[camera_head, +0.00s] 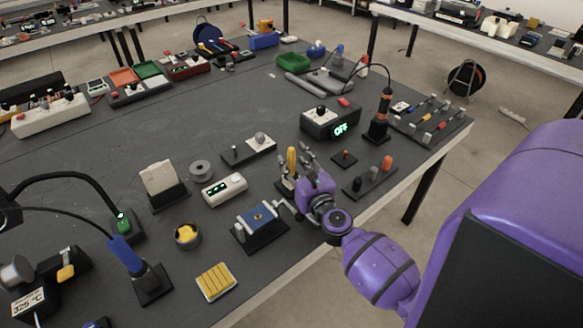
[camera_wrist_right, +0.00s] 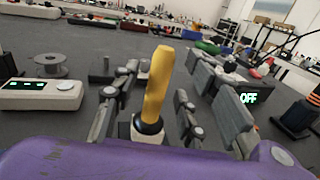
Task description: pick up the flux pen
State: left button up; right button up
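An upright yellow pen-like thing, which looks like the flux pen (camera_head: 292,158), stands near the front right of the dark bench. In the right wrist view the yellow pen (camera_wrist_right: 158,85) has a black ring low down and a pale base below it. My right gripper (camera_head: 297,172) is at the pen, low over the bench. In the right wrist view its fingers (camera_wrist_right: 150,105) are open, one on each side of the pen, with gaps visible. The pen's lowest part is hidden behind my purple wrist. My left gripper is not in view.
A blue-topped fixture (camera_head: 258,214) is close left of my right gripper, with a white device (camera_head: 224,189) behind it. A stand with knobs (camera_head: 368,181) is on the right. A box reading OFF (camera_head: 330,122) stands behind. Bare bench lies mid-left.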

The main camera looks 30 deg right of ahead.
aim_at(291, 148)
jog(key=shift+w+d, duration=0.1)
jog(key=shift+w, duration=0.65)
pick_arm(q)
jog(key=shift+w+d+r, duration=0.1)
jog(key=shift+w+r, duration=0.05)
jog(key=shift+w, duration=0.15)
pick_arm(e)
grip_shut()
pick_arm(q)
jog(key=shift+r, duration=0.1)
pick_arm(e)
jog(key=shift+r, duration=0.1)
jog(key=shift+r, duration=0.2)
notch_tip(291, 148, up, 4)
jog(key=p, duration=0.2)
jog(key=shift+p, duration=0.35)
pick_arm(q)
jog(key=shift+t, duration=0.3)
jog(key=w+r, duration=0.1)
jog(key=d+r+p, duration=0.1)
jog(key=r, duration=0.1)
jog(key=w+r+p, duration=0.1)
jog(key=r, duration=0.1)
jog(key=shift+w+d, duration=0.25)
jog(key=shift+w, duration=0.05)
pick_arm(e)
jog(key=s+r, duration=0.8)
jog(key=s, duration=0.6)
jog(key=shift+a+r, duration=0.2)
jog(key=shift+a, duration=0.1)
